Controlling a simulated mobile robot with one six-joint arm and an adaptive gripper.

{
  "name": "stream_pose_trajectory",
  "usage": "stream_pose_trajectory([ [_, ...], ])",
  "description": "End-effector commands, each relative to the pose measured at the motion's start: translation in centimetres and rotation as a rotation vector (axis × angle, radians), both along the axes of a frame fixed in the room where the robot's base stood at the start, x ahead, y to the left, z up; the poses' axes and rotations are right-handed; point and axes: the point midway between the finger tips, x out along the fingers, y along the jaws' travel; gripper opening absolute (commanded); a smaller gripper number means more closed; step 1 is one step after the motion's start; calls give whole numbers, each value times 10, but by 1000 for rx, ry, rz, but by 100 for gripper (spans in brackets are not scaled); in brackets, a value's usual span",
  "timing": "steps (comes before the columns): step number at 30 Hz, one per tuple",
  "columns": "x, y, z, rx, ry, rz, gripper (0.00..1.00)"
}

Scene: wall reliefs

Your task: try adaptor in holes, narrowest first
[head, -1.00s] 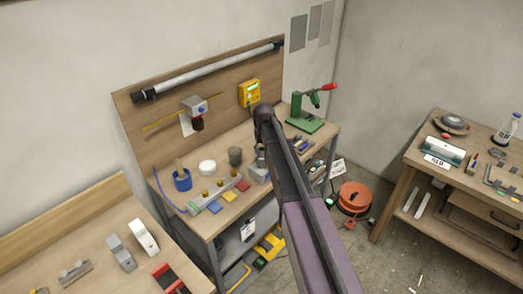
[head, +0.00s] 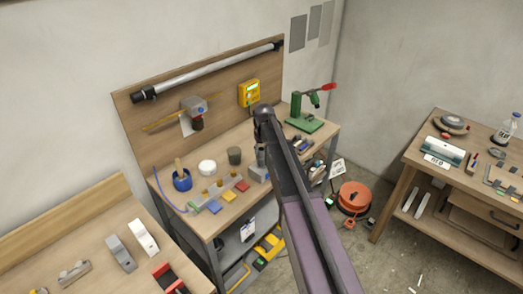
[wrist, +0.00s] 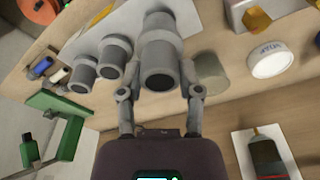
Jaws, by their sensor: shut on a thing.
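My gripper (wrist: 160,88) has its two grey fingers on either side of a stepped grey cylinder, the adaptor (wrist: 158,52), and is shut on it. The adaptor's dark round end faces the wrist camera. Left of it in the wrist view stand two smaller grey collared cylinders with dark round ends, a middle one (wrist: 114,56) and a smaller one (wrist: 84,71). Whether the adaptor touches anything beneath or behind it is hard to tell. In the head view my arm hides the fingertips; a grey piece (head: 259,170) shows on the bench just below my wrist.
A green press (head: 305,122) stands right.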

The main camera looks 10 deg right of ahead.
Motion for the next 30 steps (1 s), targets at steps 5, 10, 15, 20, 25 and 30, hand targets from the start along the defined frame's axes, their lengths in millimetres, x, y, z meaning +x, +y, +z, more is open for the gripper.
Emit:
stream_pose_trajectory([
  [5, 0, 0, 0, 0, 0, 0, 0],
  [10, 0, 0, -2, 0, 0, 0, 0],
  [15, 0, 0, -6, 0, 0, 0, 0],
  [20, 0, 0, -8, 0, 0, 0, 0],
  [25, 0, 0, -11, 0, 0, 0, 0],
  [30, 0, 0, -14, 0, 0, 0, 0],
])
